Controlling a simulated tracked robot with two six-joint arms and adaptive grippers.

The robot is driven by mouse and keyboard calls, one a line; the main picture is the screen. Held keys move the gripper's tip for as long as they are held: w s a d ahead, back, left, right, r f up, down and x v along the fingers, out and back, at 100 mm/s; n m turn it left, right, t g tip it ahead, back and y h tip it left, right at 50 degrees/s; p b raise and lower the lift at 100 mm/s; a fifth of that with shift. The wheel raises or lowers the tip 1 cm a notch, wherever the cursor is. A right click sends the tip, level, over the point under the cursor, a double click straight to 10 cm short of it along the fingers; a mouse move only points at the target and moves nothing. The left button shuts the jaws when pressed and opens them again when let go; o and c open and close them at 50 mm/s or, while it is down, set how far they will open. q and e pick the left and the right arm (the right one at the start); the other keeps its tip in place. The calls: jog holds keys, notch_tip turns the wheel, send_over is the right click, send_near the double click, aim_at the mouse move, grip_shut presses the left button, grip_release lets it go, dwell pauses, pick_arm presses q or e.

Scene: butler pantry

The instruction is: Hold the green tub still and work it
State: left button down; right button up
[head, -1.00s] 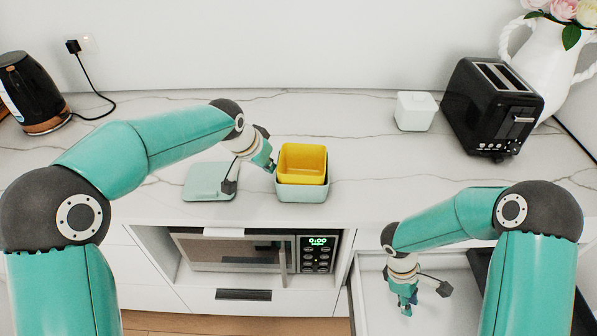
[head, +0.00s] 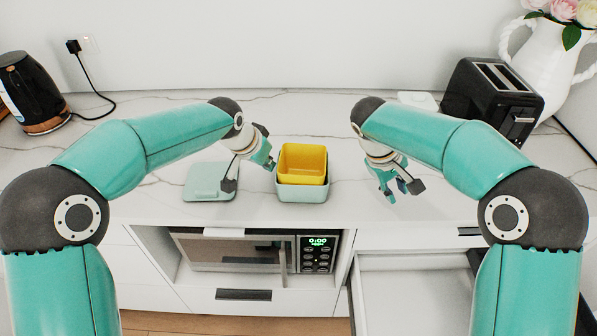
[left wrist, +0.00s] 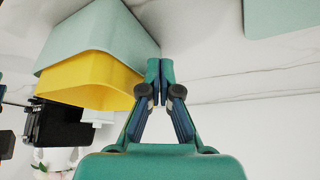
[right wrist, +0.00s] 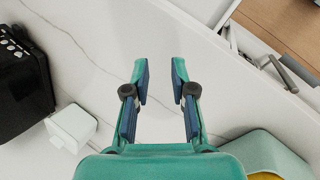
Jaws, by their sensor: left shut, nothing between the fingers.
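The pale green tub (head: 302,193) stands on the counter with a yellow tub (head: 303,163) sitting inside it and rising above its rim. My left gripper (head: 271,166) is shut and empty at the tub's left side. In the left wrist view its fingertips (left wrist: 160,68) are together close by the green tub (left wrist: 95,38); I cannot tell whether they touch it. My right gripper (head: 392,192) is above the counter, right of the tub and apart from it. In the right wrist view its fingers (right wrist: 159,70) are spread and empty, with the green tub (right wrist: 262,146) at lower right.
A flat pale green lid (head: 205,190) lies left of the tub. A white lidded box (right wrist: 75,122), partly hidden in the head view, and a black toaster (head: 490,100) stand back right. A drawer (head: 410,300) is open below right; a microwave (head: 235,252) sits under the counter.

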jog(key=w+a+r+m+t+y, duration=0.2)
jog(key=w+a+r+y, duration=0.1)
jog(key=a+r, duration=0.45)
jog(key=w+a+r+m+t+y, duration=0.2)
jog(key=a+r+m, duration=0.1)
jog(key=a+r, duration=0.4)
jog(key=shift+m+t, duration=0.3)
jog(key=shift+t, duration=0.3)
jog(key=shift+w+a+f, duration=0.15)
jog(key=shift+w+f, duration=0.05)
jog(key=shift+f, duration=1.7)
jog(key=shift+w+a+f, duration=0.15)
jog(key=shift+w+f, duration=0.05)
jog(key=shift+f, duration=1.7)
jog(key=shift+w+a+f, duration=0.15)
jog(key=shift+w+f, duration=0.05)
jog(key=shift+f, duration=1.7)
grip_shut()
